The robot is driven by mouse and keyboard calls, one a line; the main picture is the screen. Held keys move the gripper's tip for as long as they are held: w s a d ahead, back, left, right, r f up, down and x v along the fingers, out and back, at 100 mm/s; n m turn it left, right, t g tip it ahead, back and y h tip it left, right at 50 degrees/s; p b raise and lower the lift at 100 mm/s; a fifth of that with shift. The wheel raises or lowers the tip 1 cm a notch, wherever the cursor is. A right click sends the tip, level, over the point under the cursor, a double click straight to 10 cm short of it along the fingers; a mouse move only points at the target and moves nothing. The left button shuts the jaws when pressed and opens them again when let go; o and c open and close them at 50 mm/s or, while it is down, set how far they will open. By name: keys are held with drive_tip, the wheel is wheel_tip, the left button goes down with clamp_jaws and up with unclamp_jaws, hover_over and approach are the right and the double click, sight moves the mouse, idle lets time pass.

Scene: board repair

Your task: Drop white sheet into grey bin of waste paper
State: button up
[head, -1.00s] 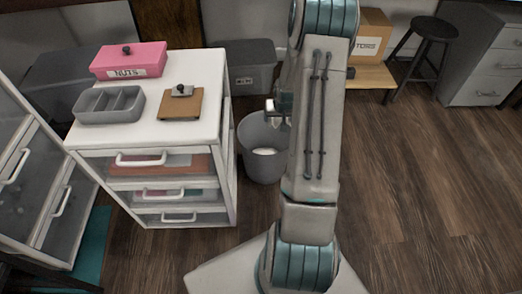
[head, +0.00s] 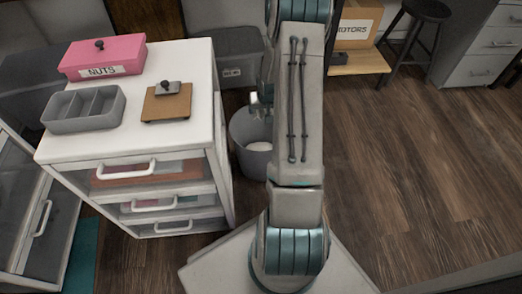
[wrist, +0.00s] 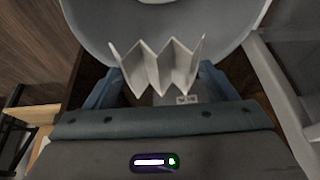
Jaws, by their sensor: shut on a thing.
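The white sheet (wrist: 157,68) is folded in a zigzag and stands between the fingers of my gripper (wrist: 160,80) in the wrist view. My gripper is shut on it. The grey bin (head: 246,160) stands on the floor right of the white drawer cabinet, and white paper (head: 259,147) shows inside it. In the wrist view the bin (wrist: 95,25) curves just beyond the sheet. In the head view my gripper (head: 257,108) is over the bin's mouth, partly hidden by my arm, and the sheet cannot be made out there.
The white drawer cabinet (head: 140,136) stands close left of the bin, with a pink NUTS box (head: 102,60), a grey divided tray (head: 84,122) and a brown board (head: 167,103) on top. A dark grey container (head: 236,58) stands behind the bin. Open floor (head: 420,180) lies to the right.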

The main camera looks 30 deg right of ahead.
drive_tip(key=shift+f, duration=0.35)
drive_tip(key=o, duration=0.9)
drive_tip(key=shift+o, duration=0.2)
drive_tip(key=shift+r, duration=0.15)
drive_tip(key=p+v, duration=0.5)
drive_tip(key=v, duration=0.8)
drive_tip(key=shift+r+p, duration=0.25)
drive_tip(key=shift+p, duration=0.15)
drive_tip(key=shift+s+a, duration=0.1)
